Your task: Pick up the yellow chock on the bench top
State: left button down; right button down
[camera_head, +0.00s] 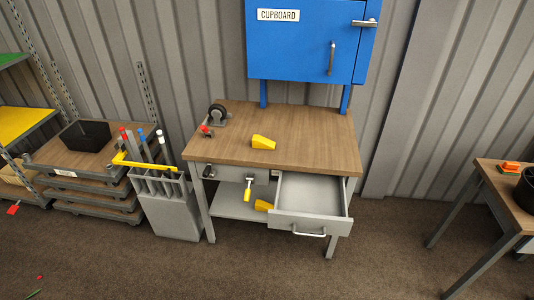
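The yellow chock (263,142) is a small wedge lying on the wooden bench top (300,130), a little left of the middle and towards the front. Nothing touches it or covers it. A second yellow wedge-like piece (263,206) shows lower down, on or above the bench's lower shelf (228,205), partly hidden by the open drawer. Neither of my grippers shows in the head view.
The bench's right drawer (312,208) is pulled out and looks empty. A blue cupboard (300,50) hangs above. A grey bin (172,205) with coloured rods stands left. Floor in front is mostly clear.

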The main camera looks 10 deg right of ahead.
aim_at(259, 142)
jog(key=i+j+z, duration=0.1)
jog(key=i+j, duration=0.15)
jog(key=i+j+z, duration=0.1)
jog(key=i+j, duration=0.15)
jog(key=j, duration=0.2)
jog(key=i+j+z, duration=0.1)
jog(key=i+j, duration=0.15)
jog(key=i+j+z, duration=0.15)
jog(key=j, duration=0.35)
jog(key=i+j+z, duration=0.1)
jog(key=i+j, duration=0.2)
jog(key=i+j+z, duration=0.1)
jog(key=i+j, duration=0.4)
jog(key=j, duration=0.2)
jog(key=i+j+z, duration=0.15)
jog(key=i+j, duration=0.25)
